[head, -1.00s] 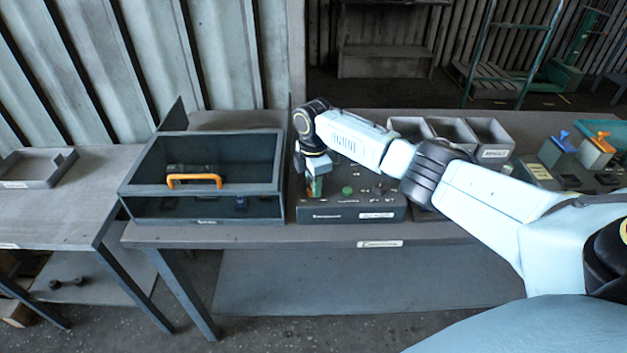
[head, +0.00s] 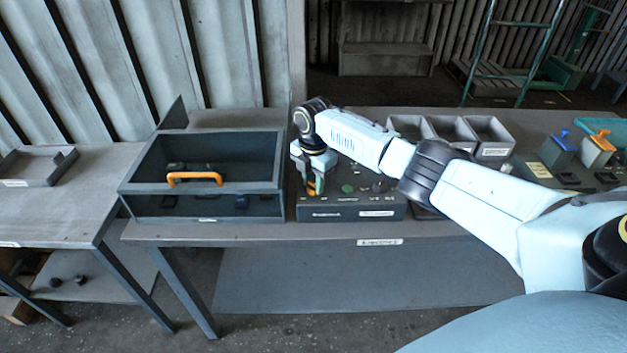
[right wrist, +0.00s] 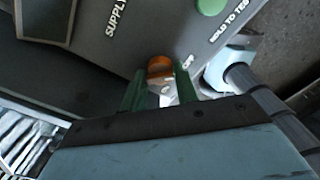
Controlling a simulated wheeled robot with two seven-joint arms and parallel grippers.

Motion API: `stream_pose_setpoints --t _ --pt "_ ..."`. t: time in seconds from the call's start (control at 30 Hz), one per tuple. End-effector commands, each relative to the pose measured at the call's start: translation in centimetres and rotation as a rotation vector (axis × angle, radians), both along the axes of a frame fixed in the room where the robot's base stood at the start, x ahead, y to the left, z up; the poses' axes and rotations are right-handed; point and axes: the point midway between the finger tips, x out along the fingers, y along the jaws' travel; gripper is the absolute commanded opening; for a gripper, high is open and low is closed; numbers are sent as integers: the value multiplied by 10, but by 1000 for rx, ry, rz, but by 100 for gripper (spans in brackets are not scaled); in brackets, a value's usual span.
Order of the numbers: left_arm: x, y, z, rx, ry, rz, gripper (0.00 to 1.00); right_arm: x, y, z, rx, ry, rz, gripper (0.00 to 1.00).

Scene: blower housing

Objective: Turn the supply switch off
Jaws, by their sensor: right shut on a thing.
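The supply switch (right wrist: 160,68) shows as an orange knob between the green fingers of my right gripper (right wrist: 160,90) in the right wrist view. The lettering "SUPPLY" is on the dark panel beside it. In the head view my right gripper (head: 315,186) points down at the left part of the control box (head: 345,211). Its fingers are shut on the knob, which they largely hide in the head view. Which way the switch is set cannot be told. My left gripper is in neither view.
A dark, clear-topped case (head: 130,206) with an orange handle (head: 195,177) stands just left of the control box. A green round button (head: 347,188) sits on the box near the gripper. Grey bins (head: 492,152) stand behind to the right.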

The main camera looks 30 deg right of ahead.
Motion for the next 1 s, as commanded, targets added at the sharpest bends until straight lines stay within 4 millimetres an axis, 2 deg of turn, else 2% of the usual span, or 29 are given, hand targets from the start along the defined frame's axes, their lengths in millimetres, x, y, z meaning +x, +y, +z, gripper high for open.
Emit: stream_pose_setpoints --t 0.2,0.23,0.4,0.67,0.77,0.87,1.0 --pt "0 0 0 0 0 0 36 0 1 0 2 0 2 7" --pt "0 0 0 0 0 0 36 0 1 0 2 0 2 32" --pt "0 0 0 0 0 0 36 0 1 0 1 -1 1 52" --pt "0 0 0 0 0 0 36 0 0 1 1 -1 0 52" --pt "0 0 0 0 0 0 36 1 0 7 0 -2 0 52" --pt "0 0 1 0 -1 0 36 1 0 22 1 -4 1 52" --pt "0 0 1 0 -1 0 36 1 0 52 1 -5 1 52"
